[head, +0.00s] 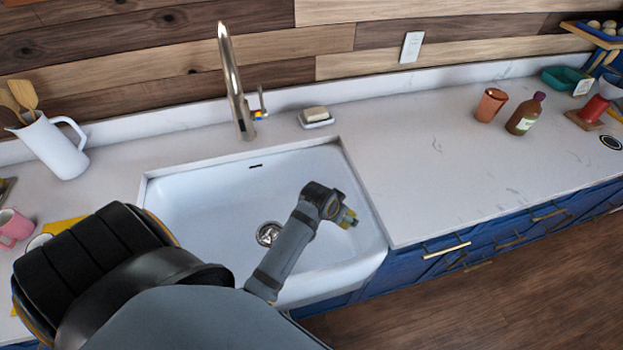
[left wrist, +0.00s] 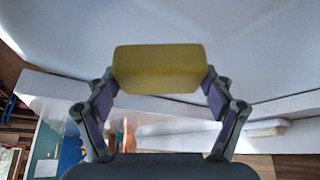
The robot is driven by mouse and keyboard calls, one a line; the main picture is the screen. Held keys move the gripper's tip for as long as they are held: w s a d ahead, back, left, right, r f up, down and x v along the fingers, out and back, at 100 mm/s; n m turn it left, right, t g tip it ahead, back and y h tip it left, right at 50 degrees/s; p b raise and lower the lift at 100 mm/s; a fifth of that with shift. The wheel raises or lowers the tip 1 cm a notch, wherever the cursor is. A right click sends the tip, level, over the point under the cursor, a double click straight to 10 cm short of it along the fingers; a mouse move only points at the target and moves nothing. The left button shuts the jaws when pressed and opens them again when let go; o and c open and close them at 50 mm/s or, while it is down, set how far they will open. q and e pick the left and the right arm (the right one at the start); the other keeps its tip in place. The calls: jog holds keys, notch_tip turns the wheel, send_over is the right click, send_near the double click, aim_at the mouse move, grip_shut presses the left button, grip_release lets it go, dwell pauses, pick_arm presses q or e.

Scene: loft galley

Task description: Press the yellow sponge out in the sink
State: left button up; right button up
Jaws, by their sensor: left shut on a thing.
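The yellow sponge (left wrist: 158,68) is a small block held between the two fingers of my left gripper (left wrist: 162,88) in the left wrist view. In the head view my left gripper (head: 347,215) is over the right part of the white sink (head: 200,200), right of the drain (head: 268,233). Only a bit of yellow shows at its fingertips there. It is shut on the sponge, which looks clear of the sink walls; its height above the basin floor is hard to tell. My right gripper is not in view.
A tall faucet (head: 236,85) stands behind the sink, with a soap dish (head: 316,118) beside it. A white pitcher (head: 52,147) and pink mug (head: 15,226) stand left. A copper cup (head: 490,105) and brown bottle (head: 525,115) stand right. The counter right of the sink is mostly clear.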

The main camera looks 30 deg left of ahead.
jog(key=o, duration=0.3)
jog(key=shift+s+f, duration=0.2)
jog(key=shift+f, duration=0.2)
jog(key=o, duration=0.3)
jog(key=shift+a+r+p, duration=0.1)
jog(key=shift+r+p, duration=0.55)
jog(key=shift+p, duration=0.05)
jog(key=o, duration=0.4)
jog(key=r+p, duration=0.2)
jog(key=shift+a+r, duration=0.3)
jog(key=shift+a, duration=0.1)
pick_arm(q)
jog(key=a+f+b, duration=0.3)
jog(key=f, duration=0.4)
jog(key=s+a+f+m+b, duration=0.1)
jog(key=a+f+b, duration=0.1)
jog(key=f, duration=0.5)
jog(key=s+a+f+m+h+b, duration=0.1)
jog(key=a+f+b, duration=0.2)
jog(key=f, duration=0.4)
jog(key=shift+s+a+f+b, duration=0.2)
jog(key=shift+a+b, duration=0.1)
jog(key=shift+b, duration=0.1)
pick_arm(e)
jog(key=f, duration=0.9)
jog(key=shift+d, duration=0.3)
